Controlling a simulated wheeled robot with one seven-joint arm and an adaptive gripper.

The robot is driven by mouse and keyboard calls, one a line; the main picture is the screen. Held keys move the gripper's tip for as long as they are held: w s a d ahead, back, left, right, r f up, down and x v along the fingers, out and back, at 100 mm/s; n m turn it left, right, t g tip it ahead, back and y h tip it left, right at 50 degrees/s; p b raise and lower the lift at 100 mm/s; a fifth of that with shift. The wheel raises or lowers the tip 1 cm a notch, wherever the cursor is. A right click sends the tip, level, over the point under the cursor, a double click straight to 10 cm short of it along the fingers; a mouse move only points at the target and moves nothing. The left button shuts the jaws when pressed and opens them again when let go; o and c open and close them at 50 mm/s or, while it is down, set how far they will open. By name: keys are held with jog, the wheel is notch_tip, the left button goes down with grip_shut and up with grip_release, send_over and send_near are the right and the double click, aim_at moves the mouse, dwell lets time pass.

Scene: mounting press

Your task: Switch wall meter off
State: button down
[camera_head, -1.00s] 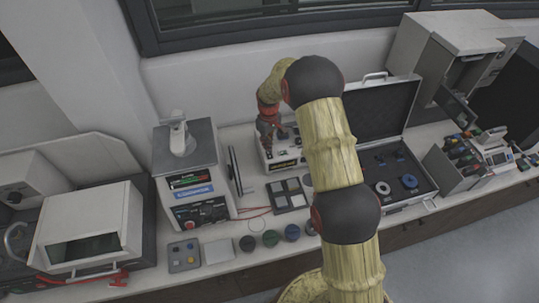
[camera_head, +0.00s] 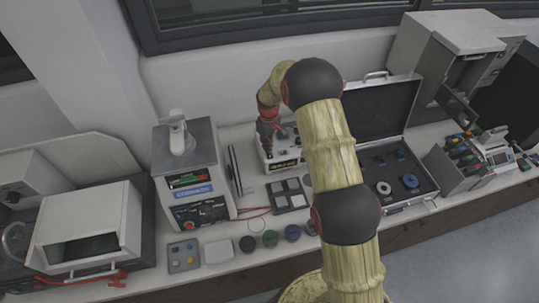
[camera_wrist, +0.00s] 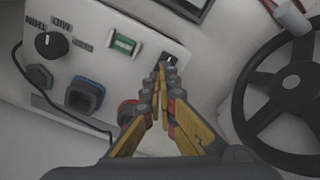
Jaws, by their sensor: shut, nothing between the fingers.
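A white box-shaped device (camera_head: 284,158) stands on the bench against the back wall, partly hidden by my arm; I take it as the meter. The switch's position cannot be made out. Contact cannot be told. A red part (camera_wrist: 128,110) is half hidden behind the left finger.
A black handwheel (camera_wrist: 240,101) is close at the right in the wrist view. Several small jars line the bench front.

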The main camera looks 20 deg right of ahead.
jog(key=shift+f, duration=0.4)
jog(key=shift+r, duration=0.15)
jog(key=shift+r+p, duration=1.3)
jog(key=shift+r, duration=2.1)
